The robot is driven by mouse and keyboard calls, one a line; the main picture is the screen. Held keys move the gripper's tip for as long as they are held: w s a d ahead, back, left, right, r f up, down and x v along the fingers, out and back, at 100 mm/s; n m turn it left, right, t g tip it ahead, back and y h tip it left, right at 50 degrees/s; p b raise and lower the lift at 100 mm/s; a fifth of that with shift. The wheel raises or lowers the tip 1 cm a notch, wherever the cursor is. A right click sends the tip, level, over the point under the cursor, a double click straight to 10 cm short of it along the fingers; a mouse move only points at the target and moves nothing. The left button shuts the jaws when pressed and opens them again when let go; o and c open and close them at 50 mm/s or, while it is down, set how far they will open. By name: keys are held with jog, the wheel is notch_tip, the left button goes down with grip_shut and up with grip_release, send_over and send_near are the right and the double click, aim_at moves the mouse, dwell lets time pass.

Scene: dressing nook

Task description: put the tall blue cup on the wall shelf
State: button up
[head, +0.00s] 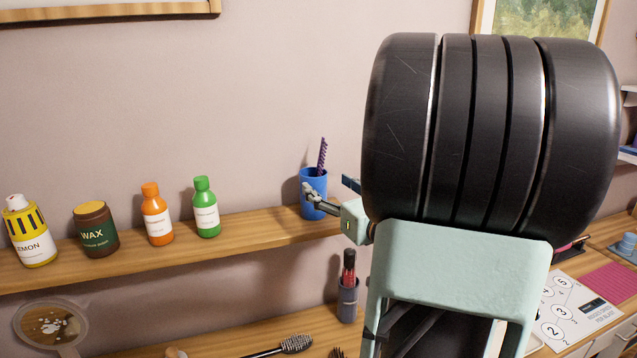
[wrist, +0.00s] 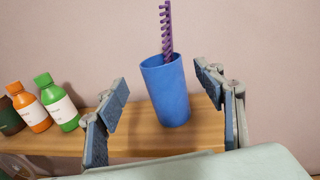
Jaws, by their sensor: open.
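The tall blue cup (head: 312,186) stands upright on the wooden wall shelf (head: 262,229), near its right visible end, with a purple comb (head: 322,155) sticking out of it. In the wrist view the cup (wrist: 167,92) is between and beyond the two open fingers of my gripper (wrist: 162,110), with the comb (wrist: 167,32) rising above it. Clear space shows between the cup and each finger. In the head view my gripper (head: 330,190) is in front of the cup and one finger covers part of it. My arm hides the shelf farther right.
On the shelf to the left stand a green bottle (head: 207,210), an orange bottle (head: 157,217), a brown wax jar (head: 96,230) and a yellow lemon bottle (head: 29,235). Below are a dark holder (head: 347,300) with a red-topped item and a hairbrush (head: 290,345). Bare shelf lies left of the cup.

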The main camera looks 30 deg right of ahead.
jog(key=s, duration=0.4)
jog(key=shift+a, duration=0.2)
